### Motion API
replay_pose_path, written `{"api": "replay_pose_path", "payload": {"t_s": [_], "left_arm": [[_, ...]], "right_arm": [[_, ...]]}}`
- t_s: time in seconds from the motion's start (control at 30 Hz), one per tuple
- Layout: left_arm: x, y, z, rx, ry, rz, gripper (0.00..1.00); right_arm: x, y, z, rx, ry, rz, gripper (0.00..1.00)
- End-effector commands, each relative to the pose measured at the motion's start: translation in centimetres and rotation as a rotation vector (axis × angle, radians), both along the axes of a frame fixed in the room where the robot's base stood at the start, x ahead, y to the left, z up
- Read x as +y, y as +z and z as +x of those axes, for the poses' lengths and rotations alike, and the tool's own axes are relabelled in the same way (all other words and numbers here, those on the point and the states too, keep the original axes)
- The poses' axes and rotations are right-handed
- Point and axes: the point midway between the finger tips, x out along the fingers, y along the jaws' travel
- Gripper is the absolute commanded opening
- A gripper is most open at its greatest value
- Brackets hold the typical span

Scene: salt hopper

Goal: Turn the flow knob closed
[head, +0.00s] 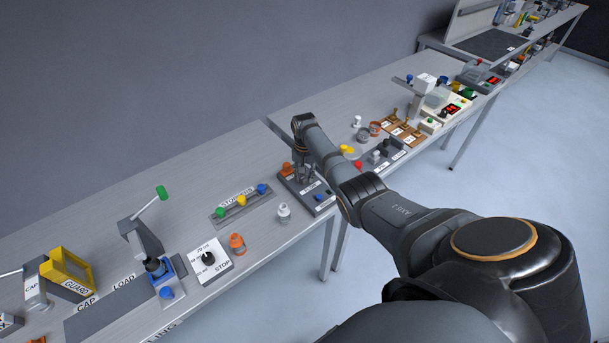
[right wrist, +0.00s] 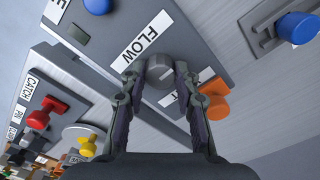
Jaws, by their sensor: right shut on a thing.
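The flow knob (right wrist: 160,70) is a small round grey knob with a pale line on its top, beside a white FLOW label (right wrist: 139,34) on a dark grey panel (right wrist: 183,20). My right gripper (right wrist: 159,76) is shut on the knob, with one finger on each side of it in the right wrist view. In the head view my right gripper (head: 304,172) reaches down to the same panel, and the knob is hidden there behind the fingers. My left gripper is not in view.
An orange knob (right wrist: 214,97) stands close beside the right finger. A blue button (right wrist: 97,5) sits on the same panel. Many other fixtures stand along the grey bench (head: 300,115).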

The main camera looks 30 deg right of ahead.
Motion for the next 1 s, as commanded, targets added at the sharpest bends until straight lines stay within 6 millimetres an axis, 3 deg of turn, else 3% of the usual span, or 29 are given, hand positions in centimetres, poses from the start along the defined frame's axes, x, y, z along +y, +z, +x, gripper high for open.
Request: {"api": "replay_pose_path", "payload": {"t_s": [0.37, 1.0], "left_arm": [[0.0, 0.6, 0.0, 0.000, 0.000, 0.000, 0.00], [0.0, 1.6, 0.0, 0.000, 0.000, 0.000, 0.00]], "right_arm": [[0.0, 0.1, 0.0, 0.001, 0.160, 0.001, 0.00], [-0.1, 0.1, 0.0, -0.001, 0.759, 0.000, 0.00]]}}
